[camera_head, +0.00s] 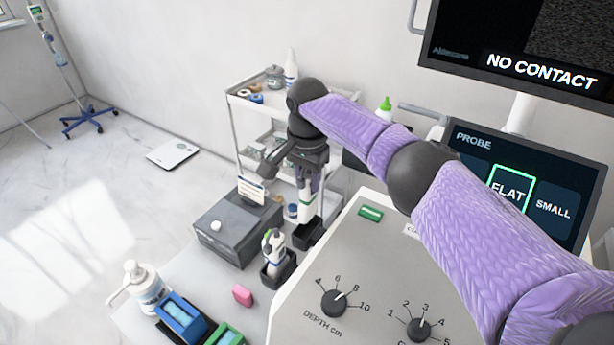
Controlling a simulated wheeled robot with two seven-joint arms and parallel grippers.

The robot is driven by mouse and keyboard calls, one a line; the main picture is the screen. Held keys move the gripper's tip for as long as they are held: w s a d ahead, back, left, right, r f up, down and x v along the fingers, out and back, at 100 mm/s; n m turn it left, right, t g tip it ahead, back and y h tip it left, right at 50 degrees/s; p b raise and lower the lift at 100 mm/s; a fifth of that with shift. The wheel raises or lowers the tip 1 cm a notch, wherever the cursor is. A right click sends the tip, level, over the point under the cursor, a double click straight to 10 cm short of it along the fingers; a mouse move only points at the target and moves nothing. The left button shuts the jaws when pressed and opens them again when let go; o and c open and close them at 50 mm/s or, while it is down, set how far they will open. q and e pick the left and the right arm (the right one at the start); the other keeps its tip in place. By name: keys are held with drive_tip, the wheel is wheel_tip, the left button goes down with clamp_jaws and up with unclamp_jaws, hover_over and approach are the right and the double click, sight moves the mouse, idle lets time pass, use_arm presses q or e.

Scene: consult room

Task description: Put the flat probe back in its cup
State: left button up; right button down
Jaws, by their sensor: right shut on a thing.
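My right gripper (309,176) reaches in on its purple-sleeved arm from the right and points down. It is shut on a white probe (307,204), taken as the flat probe, which hangs upright below it. Directly below is a black cup (306,237). The probe's lower end overlaps the cup's top in this view; I cannot tell whether it is inside or just above. A second white probe (275,244) stands in another black cup (277,274) to the front left. My left gripper is not in view.
A grey box (236,233) stands left of the cups. A pink block (243,295), pump bottle (148,287) and blue tray (181,317) lie in front. The console (380,262) with knobs is at right. The screen reads FLAT and NO CONTACT. A white cart (241,130) stands behind.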

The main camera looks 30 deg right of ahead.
sight(308, 204)
wheel_tip(308, 204, down, 2)
drive_tip(key=shift+f+b, duration=0.2)
drive_tip(key=shift+b, duration=0.65)
drive_tip(key=shift+f, duration=0.25)
wheel_tip(308, 204, down, 3)
drive_tip(key=shift+r+b, duration=0.15)
drive_tip(key=shift+b, duration=0.2)
drive_tip(key=shift+f, duration=0.45)
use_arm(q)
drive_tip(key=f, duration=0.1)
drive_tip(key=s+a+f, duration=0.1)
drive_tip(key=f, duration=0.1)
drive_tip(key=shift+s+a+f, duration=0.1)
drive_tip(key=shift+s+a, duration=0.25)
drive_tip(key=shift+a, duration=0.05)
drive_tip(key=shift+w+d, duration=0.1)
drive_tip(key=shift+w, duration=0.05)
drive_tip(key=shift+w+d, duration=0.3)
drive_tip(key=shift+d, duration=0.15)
use_arm(e)
drive_tip(key=shift+f, duration=0.3)
